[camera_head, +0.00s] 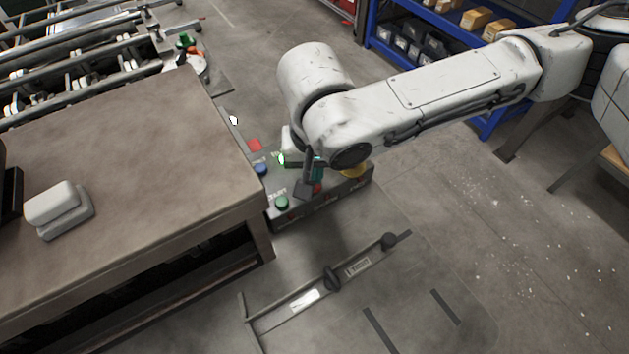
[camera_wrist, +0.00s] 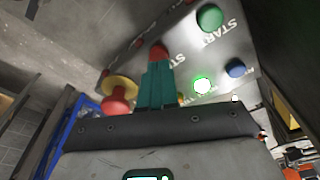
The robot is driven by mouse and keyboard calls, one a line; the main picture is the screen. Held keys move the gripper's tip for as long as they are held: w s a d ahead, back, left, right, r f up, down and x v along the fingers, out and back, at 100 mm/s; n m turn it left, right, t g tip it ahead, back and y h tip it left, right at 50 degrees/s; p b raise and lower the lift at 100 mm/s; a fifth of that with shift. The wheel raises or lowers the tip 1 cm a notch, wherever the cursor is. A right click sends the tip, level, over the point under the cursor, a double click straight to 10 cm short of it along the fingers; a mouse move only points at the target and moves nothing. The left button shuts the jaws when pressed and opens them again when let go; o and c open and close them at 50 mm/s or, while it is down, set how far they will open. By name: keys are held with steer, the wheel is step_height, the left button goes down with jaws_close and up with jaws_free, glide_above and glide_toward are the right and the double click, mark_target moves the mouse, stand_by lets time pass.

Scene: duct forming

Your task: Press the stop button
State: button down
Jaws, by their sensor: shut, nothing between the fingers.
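The grey control box (camera_head: 325,206) stands beside the table, partly hidden by my arm. A red button (camera_head: 317,188) on it sits right at my fingertips; in the wrist view the same red button (camera_wrist: 158,49) shows just past them. Its label is hidden, and I cannot tell whether the fingers touch it. My gripper (camera_head: 317,175), with teal fingers, is shut and empty, pointing down at the box; it also shows in the wrist view (camera_wrist: 157,65). A green button marked START (camera_head: 282,202) is left of the fingers, also seen in the wrist view (camera_wrist: 210,17).
A blue button (camera_head: 261,168) and a lit green button (camera_head: 281,159) are on the box. A red mushroom button on a yellow collar (camera_wrist: 118,93) is close beside my fingers. The brown table (camera_head: 130,150) borders the box on the left. Open floor (camera_head: 470,210) lies right.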

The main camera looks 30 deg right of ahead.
steer(key=shift+f+b, duration=0.5)
steer(key=shift+f, duration=0.3)
steer(key=shift+r, duration=0.15)
step_height(320, 180, up, 7)
steer(key=p, duration=0.6)
steer(key=shift+p, duration=0.4)
stand_by(0.7)
